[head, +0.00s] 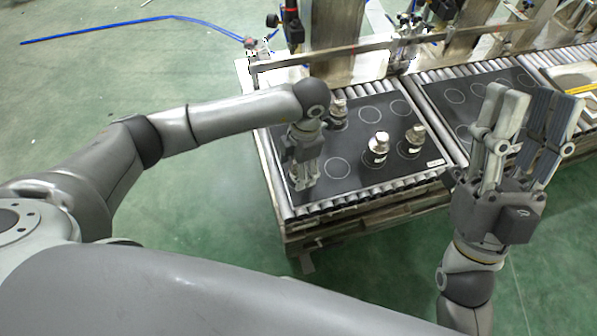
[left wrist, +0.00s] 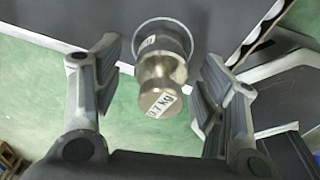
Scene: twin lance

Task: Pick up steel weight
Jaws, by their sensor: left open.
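Steel weights stand upright on a black mat (head: 352,180) with white circles: one at mid-mat (head: 378,148), one to its right (head: 414,140), and one further back (head: 338,114) beside my left arm. My left gripper (head: 303,182) points down over the mat's left part, fingers apart. In the left wrist view a steel weight (left wrist: 161,82) with a white label stands in a circle, between and beyond the open fingers (left wrist: 158,95), touching neither. My arm and gripper largely hide that spot in the head view. My right gripper (head: 522,98) points up at the right, fingers apart and empty.
The mat lies on a roller conveyor (head: 292,211) with a metal rail (head: 320,60) behind it. A second black mat (head: 455,98) lies to the right. The green floor (head: 190,215) at left is clear, apart from a blue hose (head: 110,27) further back.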

